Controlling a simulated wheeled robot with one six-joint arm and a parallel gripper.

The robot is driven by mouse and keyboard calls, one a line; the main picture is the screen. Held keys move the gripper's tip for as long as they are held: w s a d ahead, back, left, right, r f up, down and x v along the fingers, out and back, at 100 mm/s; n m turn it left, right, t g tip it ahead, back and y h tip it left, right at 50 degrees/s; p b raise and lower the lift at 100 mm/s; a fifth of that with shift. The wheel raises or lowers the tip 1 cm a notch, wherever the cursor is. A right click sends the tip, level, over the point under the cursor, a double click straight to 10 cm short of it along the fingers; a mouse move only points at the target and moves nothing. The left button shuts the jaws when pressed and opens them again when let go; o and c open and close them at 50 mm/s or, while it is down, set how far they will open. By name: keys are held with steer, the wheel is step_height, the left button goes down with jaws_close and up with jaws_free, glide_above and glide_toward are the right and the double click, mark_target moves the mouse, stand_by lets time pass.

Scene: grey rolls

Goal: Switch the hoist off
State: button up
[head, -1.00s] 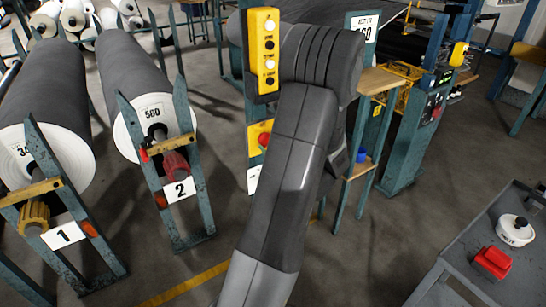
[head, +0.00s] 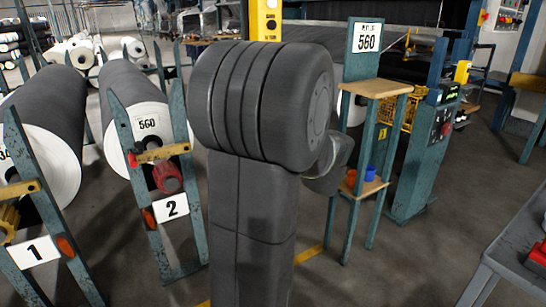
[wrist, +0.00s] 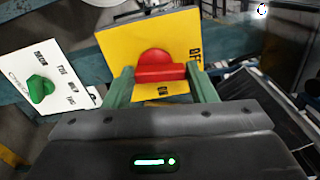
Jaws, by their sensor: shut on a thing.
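The rotary switch is a red knob (wrist: 154,60) with a raised bar on a yellow plate (wrist: 118,50), in the wrist view. The plate has OFF at its right and ON at its lower edge. My gripper (wrist: 163,76) has its two green fingers on either side of the red bar, which lies nearly level across the picture, and is shut on it. In the head view my arm hides the switch and my gripper. A yellow pendant control (head: 265,22) shows above my arm, its lower part hidden.
A white card with a green knob (wrist: 40,89) is left of the yellow plate. A wooden-shelved stand (head: 375,87) and a teal machine post (head: 425,140) are at right.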

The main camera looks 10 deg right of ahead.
steer(key=shift+a+f+n+b, duration=0.1)
steer(key=shift+f+n+b, duration=0.1)
steer(key=shift+n+b, duration=0.6)
steer(key=shift+r+b, duration=0.15)
steer(key=shift+b, duration=0.15)
steer(key=o, duration=1)
steer(key=p+v, duration=0.3)
steer(key=v, duration=1.1)
steer(key=shift+w, duration=0.1)
steer(key=b+x, duration=0.3)
steer(key=x, duration=1)
steer(key=shift+w+a, duration=0.1)
steer(key=shift+w, duration=0.25)
steer(key=shift+s, duration=0.1)
